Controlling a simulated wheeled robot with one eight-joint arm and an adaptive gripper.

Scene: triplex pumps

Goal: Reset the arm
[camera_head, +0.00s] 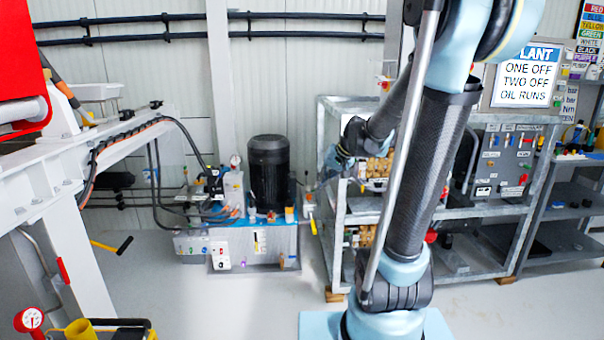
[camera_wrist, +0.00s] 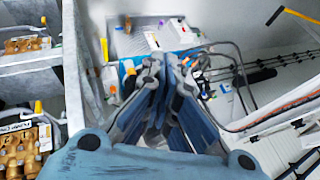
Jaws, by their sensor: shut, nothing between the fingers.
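My gripper (camera_wrist: 166,64) shows in the wrist view with its fingers drawn together and nothing between them. In the head view my arm rises from the lower middle and folds back down at the top. Its forearm reaches down and left behind the upright link, and the gripper end (camera_head: 334,165) hangs at the left front corner of the grey metal rack (camera_head: 340,215). It appears close to the rack, but I cannot tell the exact gap. Parts of the rack are hidden behind my arm.
A hydraulic power unit with a black motor (camera_head: 269,172) stands by the back wall, left of my gripper. A white machine frame (camera_head: 40,185) fills the left. A control panel (camera_head: 503,165) sits on the rack. Open floor (camera_head: 205,300) lies in front of the unit.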

